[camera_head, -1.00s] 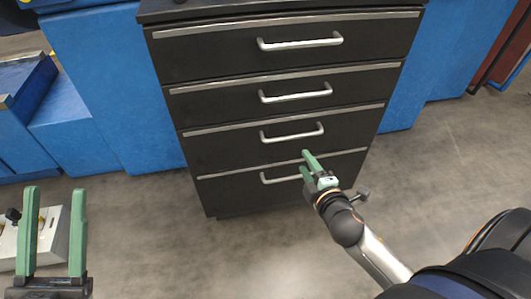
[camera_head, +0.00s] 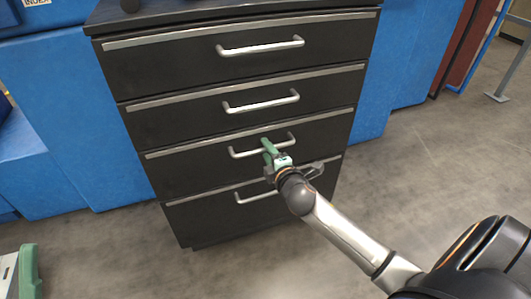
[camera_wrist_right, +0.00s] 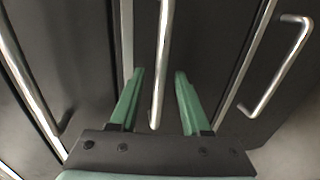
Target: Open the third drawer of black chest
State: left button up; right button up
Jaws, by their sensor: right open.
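The black chest (camera_head: 130,75) has several drawers with silver bar handles, all closed. The third drawer (camera_head: 180,172) from the top has a handle (camera_head: 243,153) that also shows in the right wrist view (camera_wrist_right: 164,50). My right gripper (camera_head: 268,155) is at this handle, partly covering its middle. In the right wrist view my right gripper (camera_wrist_right: 159,75) is open, with the bar between its two green fingers; I see no finger pressed on it.
Blue boxes (camera_head: 70,90) stand to the left of and behind the chest. Grey floor (camera_head: 430,160) is open in front of and to the right of it. The fourth drawer's handle (camera_head: 242,198) is just below my right gripper. A pale box (camera_head: 8,270) sits at the lower left.

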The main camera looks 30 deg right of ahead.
jog(key=shift+x, duration=0.85)
grip_shut()
dwell(0.9)
